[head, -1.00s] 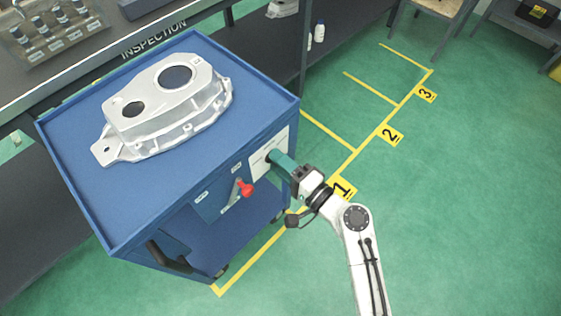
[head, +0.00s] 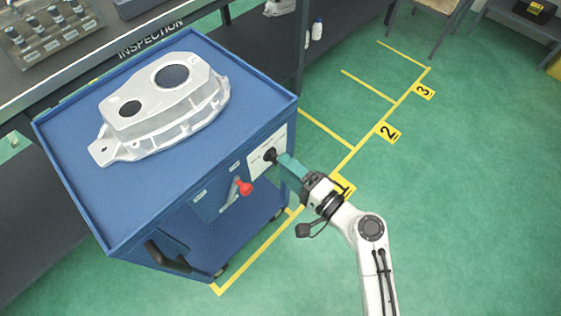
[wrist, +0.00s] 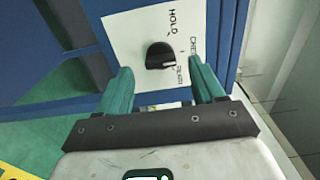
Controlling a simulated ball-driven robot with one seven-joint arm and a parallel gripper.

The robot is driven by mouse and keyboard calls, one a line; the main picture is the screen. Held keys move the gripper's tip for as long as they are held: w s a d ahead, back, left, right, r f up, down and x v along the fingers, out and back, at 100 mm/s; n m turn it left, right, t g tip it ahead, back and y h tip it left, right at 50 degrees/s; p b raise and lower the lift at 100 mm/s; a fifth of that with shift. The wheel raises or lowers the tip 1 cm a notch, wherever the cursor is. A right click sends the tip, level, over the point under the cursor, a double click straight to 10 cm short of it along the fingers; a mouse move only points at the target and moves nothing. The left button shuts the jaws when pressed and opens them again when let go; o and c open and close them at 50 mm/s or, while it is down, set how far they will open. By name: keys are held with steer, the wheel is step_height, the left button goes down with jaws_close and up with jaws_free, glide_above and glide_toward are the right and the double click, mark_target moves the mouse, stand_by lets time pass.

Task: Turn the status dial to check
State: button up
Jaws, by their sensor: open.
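The status dial is a black knob (wrist: 160,54) on a white plate (wrist: 132,32) on the side of the blue cart. In the wrist view the plate reads HOLD above the knob, a partly hidden word that looks like CHECK to its right, and a third, unclear label lower right. A small pale mark sits at the knob's lower right; I cannot tell exactly which label it points to. The knob also shows in the head view (head: 270,155). My gripper (wrist: 159,68) is open, its teal fingers just in front of the knob, seemingly clear of it.
A red-knobbed lever (head: 244,188) sticks out of the cart (head: 62,180) left of the plate. A large aluminium casting (head: 160,108) lies on the cart's top. A dark inspection bench (head: 100,62) stands behind. Green floor with numbered yellow bays is free on the right.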

steer(key=v, duration=0.7)
steer(key=shift+s+d, duration=0.15)
steer(key=shift+d, duration=0.1)
steer(key=s+d+r+n+g+h+p, duration=0.2)
steer(key=s+d+g+h+p, duration=0.3)
steer(key=s+d, duration=0.5)
steer(key=s+d+r+n+g+h+p, duration=0.3)
steer(key=s+d+n+g+h+p, duration=0.2)
steer(key=s+d+h, duration=0.4)
steer(key=s+d+p, duration=0.1)
steer(key=d, duration=0.2)
steer(key=shift+d+p, duration=0.25)
steer(key=shift+p, duration=0.15)
steer(key=shift+r, duration=0.1)
